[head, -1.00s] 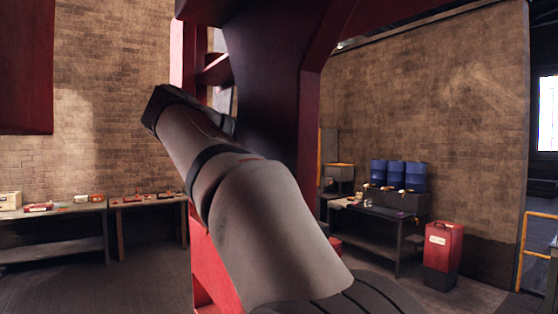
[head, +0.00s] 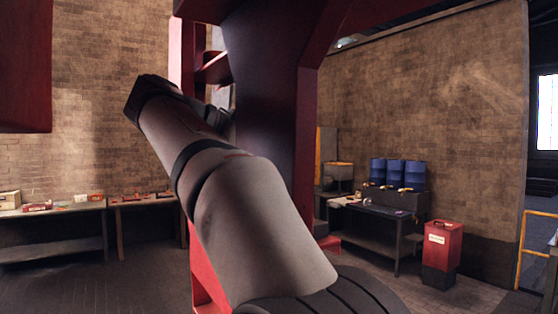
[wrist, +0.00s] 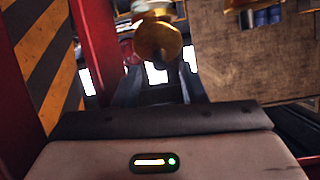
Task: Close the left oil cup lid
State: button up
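In the wrist view a round brass piece (wrist: 157,40), which looks like part of an oil cup, sits at the top, beyond my fingers. It is blurred, and I cannot tell whether its lid is open or shut. My gripper (wrist: 158,80) has its two dark fingers apart with a gap between them. Nothing shows held in it. The brass piece lies just ahead of the gap; I cannot tell whether a finger touches it. In the head view my arm reaches up and left, and neither gripper nor oil cup can be made out.
A big dark red frame (head: 265,90) stands close beside my arm. In the wrist view a red post (wrist: 94,55) and a black-and-yellow striped panel (wrist: 48,65) are at left. Workbenches (head: 75,208) and a red can (head: 442,245) stand farther off, with open floor between.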

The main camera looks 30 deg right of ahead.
jog(key=v, duration=0.5)
jog(key=shift+a, duration=0.25)
jog(key=shift+f, duration=0.1)
jog(key=shift+c, duration=0.9)
jog(key=a+f+n+h+b, duration=0.1)
jog(key=a+f+h+b, duration=0.2)
jog(key=b, duration=0.3)
jog(key=shift+f, duration=0.25)
jog(key=c, duration=0.5)
jog(key=a+h+b, duration=0.2)
jog(key=a+b, duration=0.1)
jog(key=a+f+h+b, duration=0.1)
jog(key=h, duration=0.1)
jog(key=shift+s+a+n+t, duration=0.2)
jog(key=shift+n+t, duration=0.1)
jog(key=shift+n, duration=0.1)
grip_shut()
jog(key=f+p+x, duration=0.1)
jog(key=p+x, duration=0.1)
jog(key=x, duration=1)
jog(key=shift+d+f+h+p, duration=0.2)
jog(key=shift+d+h+p, duration=0.1)
jog(key=shift+d, duration=0.1)
